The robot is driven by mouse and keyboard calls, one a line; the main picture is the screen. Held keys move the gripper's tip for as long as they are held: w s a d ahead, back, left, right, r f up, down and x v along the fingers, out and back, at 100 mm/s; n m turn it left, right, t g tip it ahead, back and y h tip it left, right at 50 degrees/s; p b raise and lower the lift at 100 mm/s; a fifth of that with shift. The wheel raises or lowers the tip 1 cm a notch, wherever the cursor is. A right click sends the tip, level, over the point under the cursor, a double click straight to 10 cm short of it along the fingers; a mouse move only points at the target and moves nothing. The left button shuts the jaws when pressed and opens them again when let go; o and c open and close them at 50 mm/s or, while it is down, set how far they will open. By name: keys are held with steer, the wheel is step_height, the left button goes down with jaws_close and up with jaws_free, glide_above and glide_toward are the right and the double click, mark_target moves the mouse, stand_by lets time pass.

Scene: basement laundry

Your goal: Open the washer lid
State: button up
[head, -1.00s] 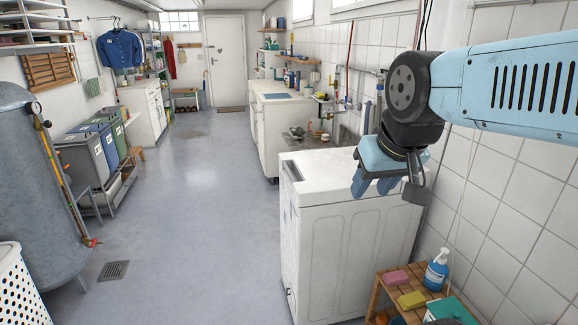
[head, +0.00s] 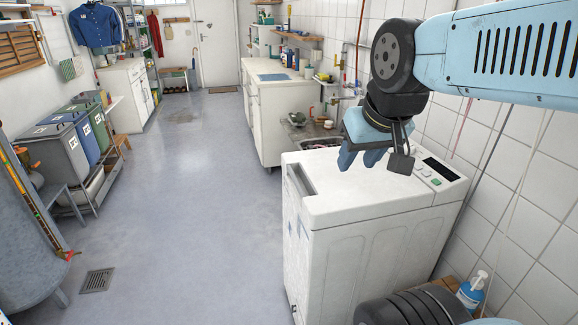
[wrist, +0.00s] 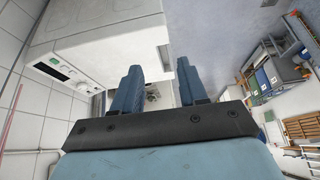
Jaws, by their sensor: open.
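The white top-loading washer (head: 375,245) stands at the right, against the tiled wall. Its lid (head: 350,190) looks shut and flat on top. A dark recess (head: 299,180) runs along the left edge of the top, and a control panel (head: 436,172) lies on the wall side. My gripper (head: 346,160) is above the far part of the top, apart from the lid as far as I can tell. In the wrist view its two blue fingers (wrist: 158,88) are spread with nothing between them. The washer (wrist: 100,35) fills the upper left there.
A white counter cabinet (head: 275,125) and a sink unit stand beyond the washer. Sorting bins (head: 75,145) line the left side. A blue soap bottle (head: 472,289) stands close at the right front. The floor (head: 190,220) left of the washer is clear.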

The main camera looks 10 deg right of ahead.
steer(key=shift+w+a, duration=0.2)
steer(key=shift+w, duration=0.2)
steer(key=g, duration=0.6)
glide_above(296, 179)
step_height(296, 179, down, 14)
step_height(296, 179, down, 13)
steer(key=shift+f, duration=0.2)
steer(key=shift+c, duration=0.2)
jaws_close()
